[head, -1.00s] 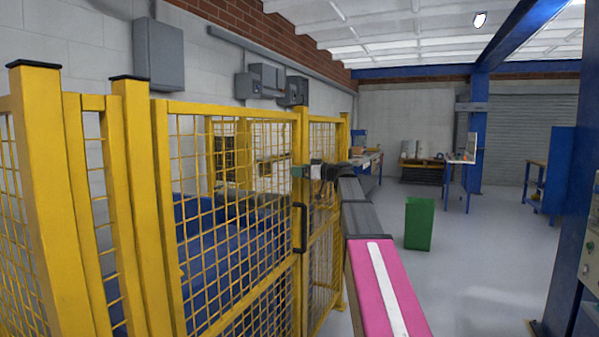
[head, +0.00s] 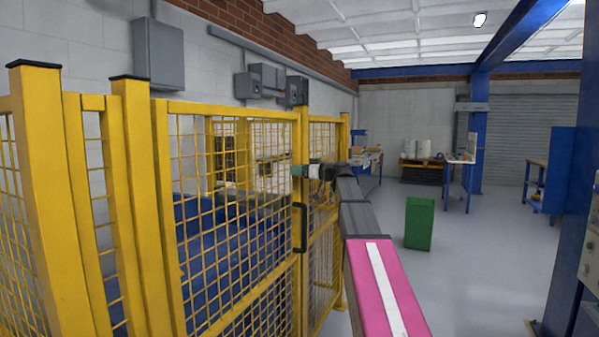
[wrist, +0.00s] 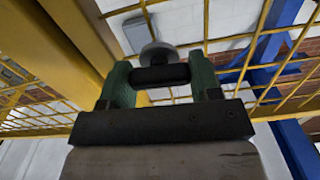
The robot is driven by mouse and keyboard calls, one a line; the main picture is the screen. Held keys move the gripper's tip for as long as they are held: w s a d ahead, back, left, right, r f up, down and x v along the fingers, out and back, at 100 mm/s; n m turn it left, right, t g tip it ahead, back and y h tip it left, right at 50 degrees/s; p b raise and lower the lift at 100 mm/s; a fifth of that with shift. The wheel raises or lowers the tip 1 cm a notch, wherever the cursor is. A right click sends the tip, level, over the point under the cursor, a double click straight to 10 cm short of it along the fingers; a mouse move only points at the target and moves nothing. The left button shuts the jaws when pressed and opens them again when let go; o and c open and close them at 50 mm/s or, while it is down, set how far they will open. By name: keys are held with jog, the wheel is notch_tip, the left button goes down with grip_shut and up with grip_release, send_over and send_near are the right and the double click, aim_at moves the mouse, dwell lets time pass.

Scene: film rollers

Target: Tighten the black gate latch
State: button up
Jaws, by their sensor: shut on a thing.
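The black gate latch (wrist: 160,75) shows in the wrist view as a short dark cylinder with a round grey knob behind it. My gripper (wrist: 160,82) has a green finger at each end of the dark cylinder and is shut on it. In the head view my gripper (head: 298,171) is at the yellow gate post (head: 304,130), above the black pull handle (head: 300,228). The latch cannot be made out there, as the gripper covers that spot.
Yellow mesh fence panels (head: 160,200) fill the left, with a blue machine (head: 225,240) behind them. A green bin (head: 419,224) stands on the floor right of my arm. The grey floor to the right is mostly clear.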

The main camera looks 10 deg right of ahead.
jog(key=m, duration=0.3)
jog(key=shift+m, duration=0.4)
jog(key=m, duration=0.4)
jog(key=shift+w+d+m, duration=0.1)
jog(key=shift+w+m, duration=0.05)
jog(key=shift+m, duration=0.15)
jog(key=m, duration=0.4)
jog(key=shift+f+m, duration=0.15)
jog(key=shift+m, duration=1.95)
jog(key=o, duration=0.9)
jog(key=v, duration=1.1)
